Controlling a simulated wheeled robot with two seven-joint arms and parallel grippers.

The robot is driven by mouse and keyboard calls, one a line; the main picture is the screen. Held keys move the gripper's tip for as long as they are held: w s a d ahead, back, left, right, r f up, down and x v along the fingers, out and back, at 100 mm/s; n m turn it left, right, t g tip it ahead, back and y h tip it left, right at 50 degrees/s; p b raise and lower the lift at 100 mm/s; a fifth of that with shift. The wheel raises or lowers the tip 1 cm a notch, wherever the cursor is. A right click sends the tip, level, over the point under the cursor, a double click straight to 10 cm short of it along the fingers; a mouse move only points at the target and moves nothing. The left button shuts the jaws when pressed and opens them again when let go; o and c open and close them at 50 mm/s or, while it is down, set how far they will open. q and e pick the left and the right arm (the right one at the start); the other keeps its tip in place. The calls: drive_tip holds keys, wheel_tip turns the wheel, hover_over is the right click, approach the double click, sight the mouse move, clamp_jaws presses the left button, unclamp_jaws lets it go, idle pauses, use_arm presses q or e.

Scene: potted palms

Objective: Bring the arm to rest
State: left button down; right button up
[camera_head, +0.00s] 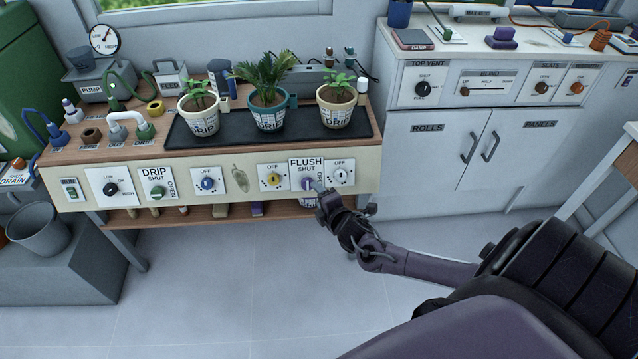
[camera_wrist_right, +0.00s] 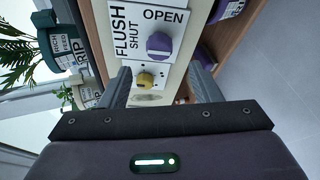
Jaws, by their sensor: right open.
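My right arm (camera_head: 415,262) reaches in from the right in the head view. Its gripper (camera_head: 322,192) is in front of the bench panel, at the purple knob (camera_head: 307,184) of the FLUSH plate (camera_head: 305,167). In the right wrist view the right gripper (camera_wrist_right: 160,88) has its two fingers apart, with nothing held between them. That view shows the purple knob (camera_wrist_right: 159,44) ahead of the fingers and apart from them, and a yellow knob (camera_wrist_right: 145,80) beside it. My left gripper is not in view.
Three potted plants (camera_head: 268,92) stand on a black tray (camera_head: 188,139) on the bench. More knobs, including a blue one (camera_head: 208,184) and the green DRIP knob (camera_head: 157,191), line the panel. A grey cabinet (camera_head: 440,150) stands to the right. The floor (camera_head: 230,300) in front is clear.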

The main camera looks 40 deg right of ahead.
drive_tip(key=shift+f, duration=0.1)
drive_tip(key=s+a+f+m+g+p, duration=0.1)
drive_tip(key=s+f+m+g, duration=0.25)
drive_tip(key=s+f, duration=0.65)
drive_tip(key=s+f+m+g, duration=0.35)
drive_tip(key=s+f, duration=0.45)
drive_tip(key=f, duration=0.4)
drive_tip(key=s+a+f+m+g, duration=0.2)
drive_tip(key=s+a+f, duration=0.2)
drive_tip(key=s, duration=0.4)
drive_tip(key=s+a+f+m+g+y+p, duration=0.1)
drive_tip(key=s+a+f+m+g, duration=0.1)
drive_tip(key=s, duration=0.7)
drive_tip(key=s+a+f+m+g+y, duration=0.1)
drive_tip(key=s+a+f+m, duration=0.2)
drive_tip(key=s+a+f, duration=0.2)
drive_tip(key=s+a, duration=0.2)
drive_tip(key=s, duration=0.2)
drive_tip(key=shift+a+f+m+g, duration=0.15)
drive_tip(key=shift+f+m+g, duration=0.15)
drive_tip(key=shift+f+g, duration=0.1)
